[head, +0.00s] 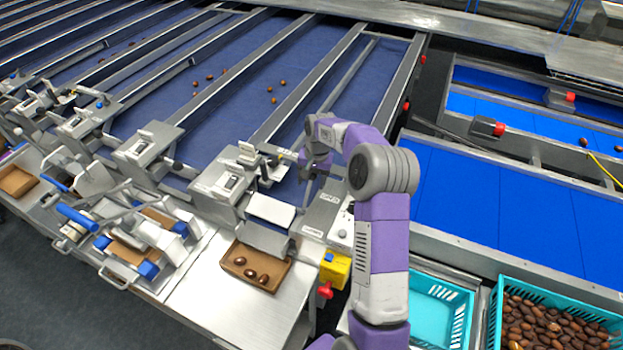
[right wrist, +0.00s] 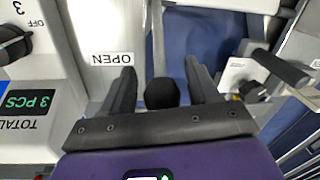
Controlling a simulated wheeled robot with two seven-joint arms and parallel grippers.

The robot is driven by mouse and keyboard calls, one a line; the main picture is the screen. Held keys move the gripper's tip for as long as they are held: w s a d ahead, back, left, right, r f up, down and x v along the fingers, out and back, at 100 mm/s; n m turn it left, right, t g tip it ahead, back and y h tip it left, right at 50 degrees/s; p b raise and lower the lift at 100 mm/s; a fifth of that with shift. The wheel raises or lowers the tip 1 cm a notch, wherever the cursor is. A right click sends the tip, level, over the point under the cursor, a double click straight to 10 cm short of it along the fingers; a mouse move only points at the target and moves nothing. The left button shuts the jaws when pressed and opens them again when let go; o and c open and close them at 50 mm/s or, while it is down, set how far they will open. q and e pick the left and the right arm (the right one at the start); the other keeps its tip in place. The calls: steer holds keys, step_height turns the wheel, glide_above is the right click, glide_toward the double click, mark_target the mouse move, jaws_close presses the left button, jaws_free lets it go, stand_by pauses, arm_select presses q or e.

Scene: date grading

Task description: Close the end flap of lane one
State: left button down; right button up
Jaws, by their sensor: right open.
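My right gripper (head: 312,172) is over the lane end at the right of the row. In the right wrist view the right gripper (right wrist: 160,75) is open, with a dark finger on each side of a round black knob (right wrist: 162,94). The knob is between the fingers, with gaps showing at both sides. An "OPEN" label (right wrist: 112,59) is left of the fingers. In the head view a metal chute plate (head: 270,211) slopes down in front of this lane's end unit (head: 225,180). The flap itself is hard to make out behind my arm and gripper. My left gripper is not in view.
A brown tray (head: 228,272) with a few dates is below the chute. A yellow box with a red knob (head: 337,268) is close to my right arm. Teal crates (head: 497,300) and a blue belt (head: 480,200) lie to the right. A counter display (right wrist: 32,103) is at the wrist view's left.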

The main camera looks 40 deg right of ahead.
steer(key=shift+w, duration=0.1)
steer(key=shift+c, duration=0.9)
jaws_close()
